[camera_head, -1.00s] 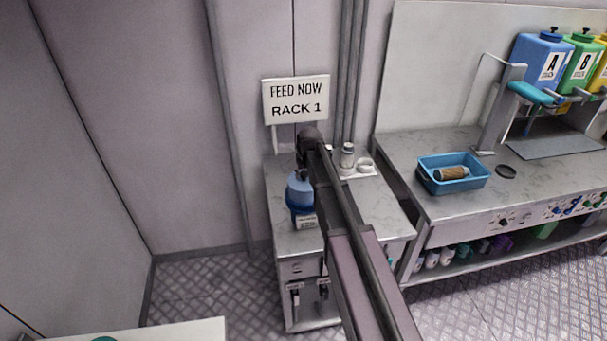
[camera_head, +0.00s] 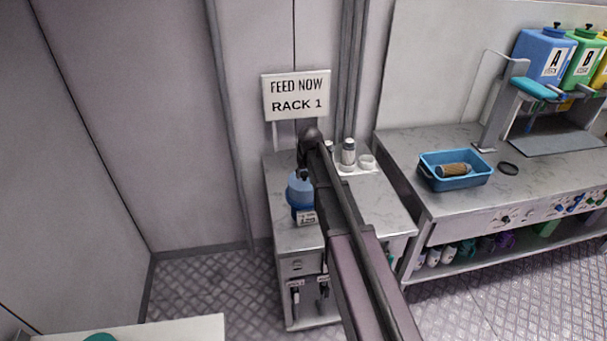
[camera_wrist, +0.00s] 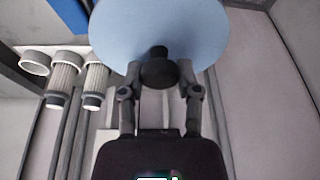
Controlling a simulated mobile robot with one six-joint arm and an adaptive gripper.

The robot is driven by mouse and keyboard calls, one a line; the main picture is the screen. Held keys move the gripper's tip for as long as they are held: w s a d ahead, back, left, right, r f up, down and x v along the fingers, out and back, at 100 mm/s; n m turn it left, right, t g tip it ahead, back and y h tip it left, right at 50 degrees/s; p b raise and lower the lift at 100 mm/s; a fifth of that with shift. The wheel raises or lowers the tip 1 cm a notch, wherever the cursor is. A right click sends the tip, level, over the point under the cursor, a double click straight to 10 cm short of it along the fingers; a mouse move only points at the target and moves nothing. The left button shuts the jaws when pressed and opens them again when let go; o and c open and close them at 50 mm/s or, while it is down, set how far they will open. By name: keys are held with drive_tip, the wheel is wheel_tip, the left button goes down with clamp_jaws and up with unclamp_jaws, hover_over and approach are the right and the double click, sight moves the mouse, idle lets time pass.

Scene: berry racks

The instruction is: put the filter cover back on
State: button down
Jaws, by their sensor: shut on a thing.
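My gripper (camera_wrist: 158,92) is shut on the dark knob (camera_wrist: 158,70) of a light-blue round cover (camera_wrist: 120,28) in the wrist view. In the head view a light-blue domed top (camera_head: 299,187) shows just left of my arm, with a darker blue body (camera_head: 300,205) beneath it and a white label (camera_head: 306,218) at its foot, on the small cabinet's counter. My arm hides most of the gripper there. Whether the cover touches the blue body or hangs just above it, I cannot tell.
A blue bin (camera_head: 455,182) holding a brown cylinder (camera_head: 453,170) and a dark ring (camera_head: 508,168) lie on the right bench. A sign (camera_head: 296,97) stands behind the cabinet.

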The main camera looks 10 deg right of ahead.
drive_tip(key=shift+f+b, duration=0.3)
idle(0.4)
drive_tip(key=shift+c, duration=1.2)
unclamp_jaws()
drive_tip(key=s+m+g, duration=0.1)
drive_tip(key=s+g, duration=0.2)
drive_tip(key=s, duration=2.6)
drive_tip(key=shift+s+f+m, duration=0.25)
drive_tip(key=shift+f+m, duration=0.05)
drive_tip(key=shift+f, duration=0.1)
drive_tip(key=shift+a, duration=0.1)
